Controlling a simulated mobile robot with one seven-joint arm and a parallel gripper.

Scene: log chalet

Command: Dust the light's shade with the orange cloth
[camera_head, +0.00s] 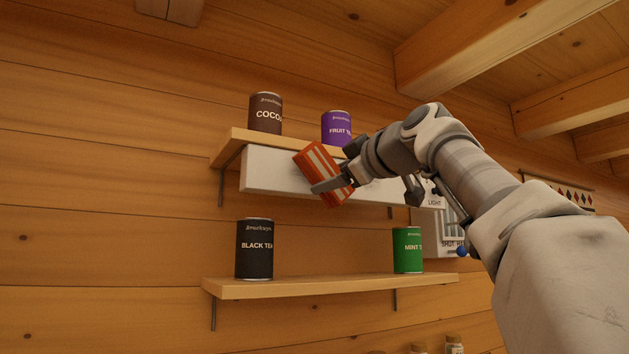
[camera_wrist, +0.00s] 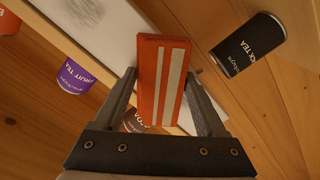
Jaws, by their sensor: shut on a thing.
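The orange cloth (camera_head: 317,176), folded into a block with pale stripes, is held in my gripper (camera_head: 336,170). In the wrist view the cloth (camera_wrist: 150,75) stands between the two fingers of my gripper (camera_wrist: 161,78), which are shut on it. The light's long white shade (camera_head: 270,171) runs below the upper shelf, with a "LIGHT" label near its right end. The cloth overlaps the shade's middle in the head view; I cannot tell whether they touch. My gripper and arm hide part of the shade's right half. The shade also shows in the wrist view (camera_wrist: 85,14).
The upper shelf (camera_head: 232,148) bears a cocoa tin (camera_head: 265,113) and a purple fruit tea tin (camera_head: 336,127) close above the cloth. The lower shelf (camera_head: 320,286) bears a black tea tin (camera_head: 254,250) and a green mint tea tin (camera_head: 407,250). Free room lies between these lower tins.

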